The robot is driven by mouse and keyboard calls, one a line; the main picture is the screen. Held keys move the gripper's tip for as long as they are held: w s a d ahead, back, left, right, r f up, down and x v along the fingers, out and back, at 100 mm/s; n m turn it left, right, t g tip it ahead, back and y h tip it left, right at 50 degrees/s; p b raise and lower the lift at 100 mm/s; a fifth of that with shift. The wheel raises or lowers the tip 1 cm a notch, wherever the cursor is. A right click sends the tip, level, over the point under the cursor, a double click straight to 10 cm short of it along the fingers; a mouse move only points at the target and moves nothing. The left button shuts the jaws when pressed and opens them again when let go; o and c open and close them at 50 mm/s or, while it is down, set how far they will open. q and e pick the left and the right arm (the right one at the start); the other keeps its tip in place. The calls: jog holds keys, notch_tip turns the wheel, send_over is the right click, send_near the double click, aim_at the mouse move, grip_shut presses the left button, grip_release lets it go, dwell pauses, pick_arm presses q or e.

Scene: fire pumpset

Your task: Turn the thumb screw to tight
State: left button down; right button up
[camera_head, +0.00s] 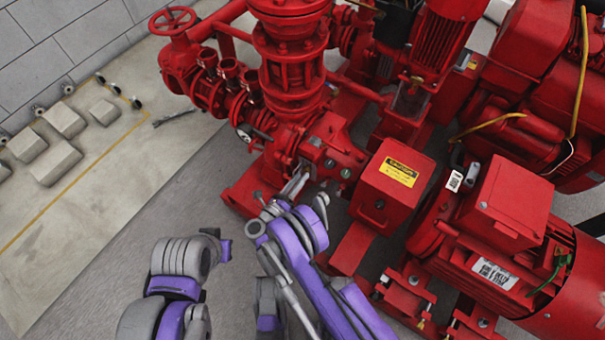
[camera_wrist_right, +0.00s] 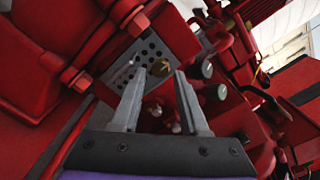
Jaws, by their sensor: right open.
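My right gripper (camera_head: 297,184) reaches the red pump casing (camera_head: 283,143) in the head view, its fingers pointing at the pump's lower front. In the right wrist view the gripper (camera_wrist_right: 160,74) is open, with a clear gap between its fingers. Two grey round ends (camera_wrist_right: 207,80) show just right of the right finger. My left arm (camera_head: 180,270) shows at lower left, but its gripper is not visible.
A red box with a yellow caution label (camera_head: 397,173) stands right of my right gripper. A red motor (camera_head: 500,270) fills the lower right. A perforated plate (camera_wrist_right: 140,62) lies behind the fingers. The grey floor (camera_head: 150,215) at left is open.

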jog(key=p+v, duration=0.1)
jog(key=v, duration=0.7)
jog(key=shift+s+a, duration=0.1)
